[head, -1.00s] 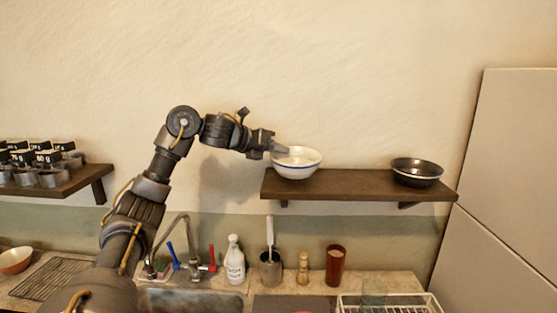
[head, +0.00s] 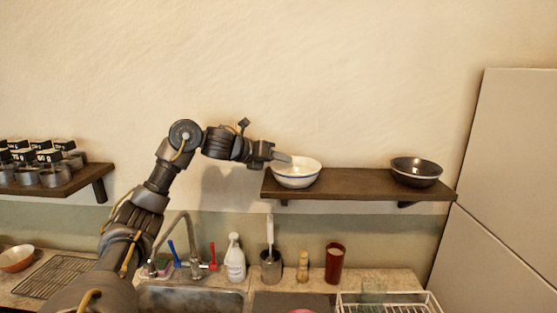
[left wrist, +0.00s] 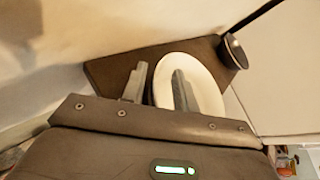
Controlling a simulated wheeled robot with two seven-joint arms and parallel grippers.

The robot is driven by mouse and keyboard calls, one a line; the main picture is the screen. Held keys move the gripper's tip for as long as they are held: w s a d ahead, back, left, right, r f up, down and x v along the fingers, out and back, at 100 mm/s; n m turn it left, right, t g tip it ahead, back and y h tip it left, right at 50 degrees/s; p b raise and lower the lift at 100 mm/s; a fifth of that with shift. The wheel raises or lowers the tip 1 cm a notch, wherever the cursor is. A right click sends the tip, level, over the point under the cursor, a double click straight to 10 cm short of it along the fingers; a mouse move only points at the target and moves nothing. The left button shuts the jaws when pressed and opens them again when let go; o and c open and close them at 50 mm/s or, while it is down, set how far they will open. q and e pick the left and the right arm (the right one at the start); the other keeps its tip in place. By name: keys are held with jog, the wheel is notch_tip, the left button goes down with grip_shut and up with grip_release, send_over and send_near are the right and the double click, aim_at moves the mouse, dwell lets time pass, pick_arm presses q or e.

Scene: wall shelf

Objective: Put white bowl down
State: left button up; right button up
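The white bowl (head: 297,176) with a blue stripe sits upright on the left end of the brown wall shelf (head: 350,186). It also shows in the left wrist view (left wrist: 205,85). My left gripper (head: 281,157) is at the bowl's left rim. In the left wrist view, the left gripper's (left wrist: 157,85) fingers stand apart: one is outside the bowl, the other over its inside, with the rim between. A narrow gap shows between the outer finger and the rim, so the gripper looks open. My right gripper is not in view.
A black bowl (head: 416,171) stands at the shelf's right end, with clear shelf between the bowls. A tall pale cabinet (head: 510,160) is at the right. Below are a sink (head: 192,298), a soap bottle (head: 235,262) and a brown cup (head: 334,264).

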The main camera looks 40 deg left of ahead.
pick_arm(q)
jog(key=b+v, duration=0.3)
jog(key=v, duration=0.9)
jog(key=shift+d, duration=0.1)
